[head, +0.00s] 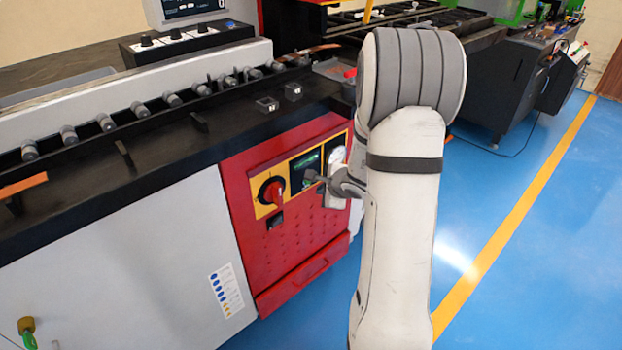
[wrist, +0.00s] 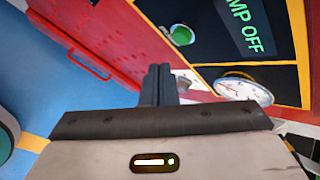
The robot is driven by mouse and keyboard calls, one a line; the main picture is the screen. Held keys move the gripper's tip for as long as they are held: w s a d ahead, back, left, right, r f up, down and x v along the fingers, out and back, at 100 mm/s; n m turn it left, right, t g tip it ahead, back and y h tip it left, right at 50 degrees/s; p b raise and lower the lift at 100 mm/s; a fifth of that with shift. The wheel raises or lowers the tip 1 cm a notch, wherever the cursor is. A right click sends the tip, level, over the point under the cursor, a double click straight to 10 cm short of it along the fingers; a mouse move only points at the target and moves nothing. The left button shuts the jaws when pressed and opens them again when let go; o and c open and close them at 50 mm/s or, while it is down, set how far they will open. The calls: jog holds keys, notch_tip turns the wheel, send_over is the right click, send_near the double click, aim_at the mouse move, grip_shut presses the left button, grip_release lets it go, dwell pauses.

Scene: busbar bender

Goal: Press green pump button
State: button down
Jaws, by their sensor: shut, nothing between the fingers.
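The green pump button (wrist: 182,36) is round and sits on the black control panel in the wrist view. A display (wrist: 250,22) beside it shows green letters, partly cut off, reading "MP OFF". My gripper (wrist: 158,70) is shut and empty. In the wrist view its fingertips show below and a little left of the button, apart from it in the picture; the depth gap is hard to judge. In the head view my gripper (head: 316,178) is in front of the yellow-edged panel on the red cabinet, and I cannot make out the button there.
A round gauge (wrist: 244,90) is right of my fingers. A red rotary switch (head: 273,192) on yellow is left of my gripper. The red cabinet (head: 300,238) has a handle below. A black machine bed with rollers (head: 120,160) runs above. Blue floor is open on the right.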

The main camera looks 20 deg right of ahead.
jog(key=shift+w+a, duration=0.2)
jog(key=shift+w, duration=0.3)
jog(key=shift+w+a, duration=0.2)
jog(key=shift+w, duration=0.3)
jog(key=shift+w+a+b, duration=0.3)
jog(key=shift+w+b, duration=0.3)
jog(key=shift+w, duration=0.05)
dwell(2.0)
dwell(0.3)
jog(key=shift+s+d+b, duration=0.35)
jog(key=shift+s+b, duration=0.05)
jog(key=shift+s, duration=0.4)
jog(key=s, duration=0.1)
jog(key=s+d+b, duration=0.1)
jog(key=s, duration=0.2)
jog(key=shift+s+d+b, duration=0.3)
jog(key=shift+s+d, duration=0.05)
jog(key=shift+s, duration=0.05)
